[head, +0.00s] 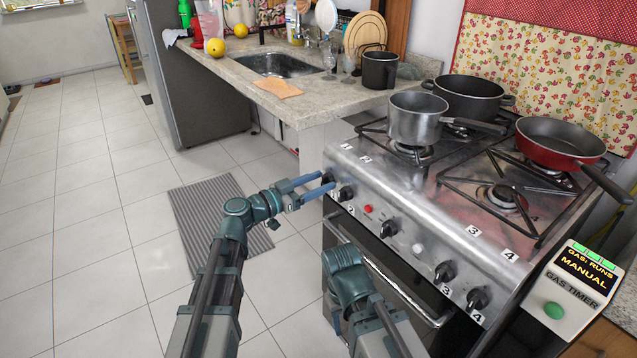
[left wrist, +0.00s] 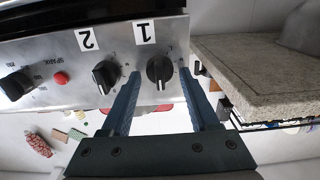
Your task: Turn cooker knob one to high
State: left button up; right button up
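Knob one (head: 328,179) is a black knob at the far left of the stove's front panel. In the left wrist view, which is upside down, knob one (left wrist: 160,69) sits by the label "1" with its grip bar about upright. My left gripper (head: 322,186) is at this knob. In the left wrist view its blue fingers (left wrist: 160,78) are open, one on each side of the knob, with gaps showing. Knob two (left wrist: 105,75) is just beside one finger. My right arm is bent low in front of the oven; its gripper is mostly hidden.
A red spark button (head: 368,208) and further knobs (head: 389,228) line the panel. A grey pot (head: 416,118), a black pot (head: 470,97) and a red pan (head: 560,142) stand on the stove. The gas timer (head: 572,290) reads "GAS: RUNS MANUAL". The stone counter (head: 325,103) is close by.

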pick_arm(q)
grip_shut()
jog(key=n, duration=1.3)
jog(key=shift+w+a+f+n, duration=0.1)
jog(key=shift+a+n, duration=0.05)
jog(key=shift+n, duration=0.15)
dwell(0.6)
jog(key=shift+o, duration=1.3)
grip_release()
